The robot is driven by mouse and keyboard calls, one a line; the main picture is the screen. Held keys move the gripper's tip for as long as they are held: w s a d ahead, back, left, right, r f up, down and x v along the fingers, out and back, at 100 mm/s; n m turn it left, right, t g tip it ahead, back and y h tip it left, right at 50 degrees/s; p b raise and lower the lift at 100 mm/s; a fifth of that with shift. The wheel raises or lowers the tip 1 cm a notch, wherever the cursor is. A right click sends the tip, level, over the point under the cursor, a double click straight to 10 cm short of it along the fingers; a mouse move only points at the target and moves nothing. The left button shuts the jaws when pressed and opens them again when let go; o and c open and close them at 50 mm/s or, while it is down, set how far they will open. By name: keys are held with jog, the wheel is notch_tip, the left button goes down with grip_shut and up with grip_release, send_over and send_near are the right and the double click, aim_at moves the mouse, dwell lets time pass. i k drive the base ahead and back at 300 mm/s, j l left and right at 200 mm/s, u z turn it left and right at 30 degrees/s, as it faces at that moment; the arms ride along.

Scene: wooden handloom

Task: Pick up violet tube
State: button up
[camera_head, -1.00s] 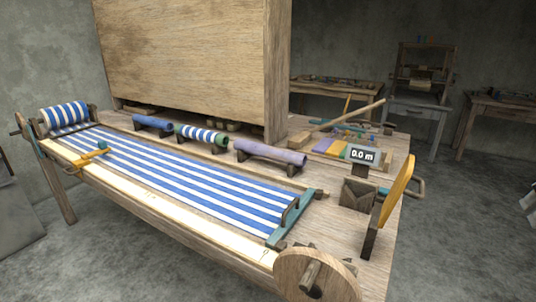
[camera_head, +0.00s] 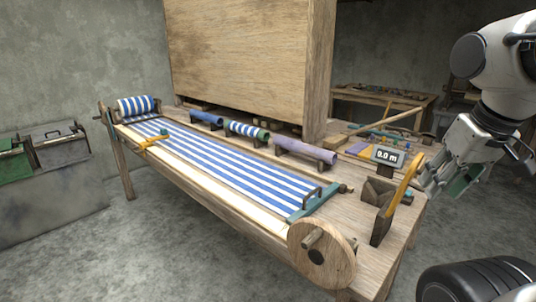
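The violet tube (camera_head: 304,150) is a pale purple roll. It lies across dark supports on the loom table, behind the blue-and-white striped cloth. It is the rightmost of three tubes in a row. My gripper (camera_head: 448,186) is at the right edge of the view, past the loom's right end and well apart from the violet tube. Its fingers look spread, with nothing seen between them.
A striped tube (camera_head: 247,130) and a blue tube (camera_head: 206,118) lie left of the violet one. A tall wooden panel (camera_head: 245,65) stands close behind the tubes. A display reading 0.0 m (camera_head: 387,156) and a yellow handle (camera_head: 404,184) stand at the right end.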

aim_at(329, 156)
jog(key=l+u, duration=0.2)
jog(key=u, duration=0.25)
jog(key=k+l+u, duration=0.1)
jog(key=u, duration=0.4)
jog(key=l+u, duration=0.2)
jog(key=u, duration=0.25)
jog(key=k+u, duration=0.15)
jog(key=u, duration=0.3)
jog(key=k+l+u, duration=0.1)
jog(key=u, duration=0.4)
jog(key=k+l+u, duration=0.1)
jog(key=u, duration=0.25)
jog(key=k+u, duration=0.2)
jog(key=u, duration=0.15)
jog(key=k+l+u, duration=0.1)
jog(key=u, duration=0.2)
jog(key=k+l+u, duration=0.1)
jog(key=k, duration=0.3)
jog(key=k+l+u, duration=0.1)
jog(key=k, duration=0.3)
jog(key=k+l+z, duration=0.3)
jog(key=l+z, duration=0.35)
jog(key=k+l+z, duration=0.3)
jog(key=l+z, duration=0.65)
jog(key=l, duration=0.25)
jog(key=i, duration=0.05)
